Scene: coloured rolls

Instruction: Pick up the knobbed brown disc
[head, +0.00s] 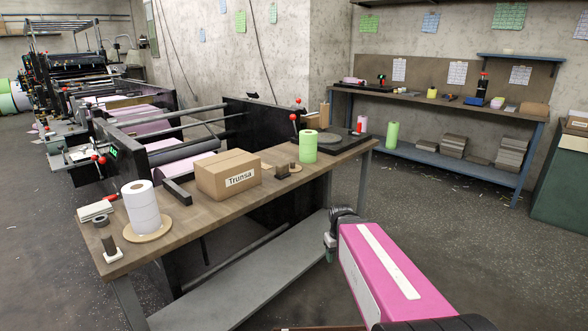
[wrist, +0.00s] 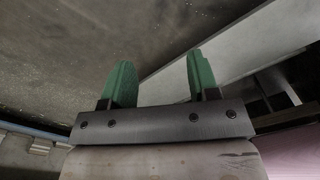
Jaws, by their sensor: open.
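A small tan-brown disc (head: 296,169) with a dark upright knob lies on the wooden workbench (head: 225,220), between the cardboard box and the green roll. It looks like the knobbed brown disc, but it is small in the head view. Another tan disc (head: 163,233) lies under a white roll; whether it has a knob is hidden. My gripper (wrist: 158,82) is open and empty in the wrist view, with two green fingers apart. In the head view my gripper (head: 329,250) is in front of the bench, below its top and away from the disc. The wrist view shows no disc.
A cardboard box (head: 227,183) stands left of the small disc, with a dark block (head: 282,172) beside it. A green roll (head: 308,147) stands behind to the right. A lower grey shelf (head: 240,285) runs under the bench. Floor to the right is open.

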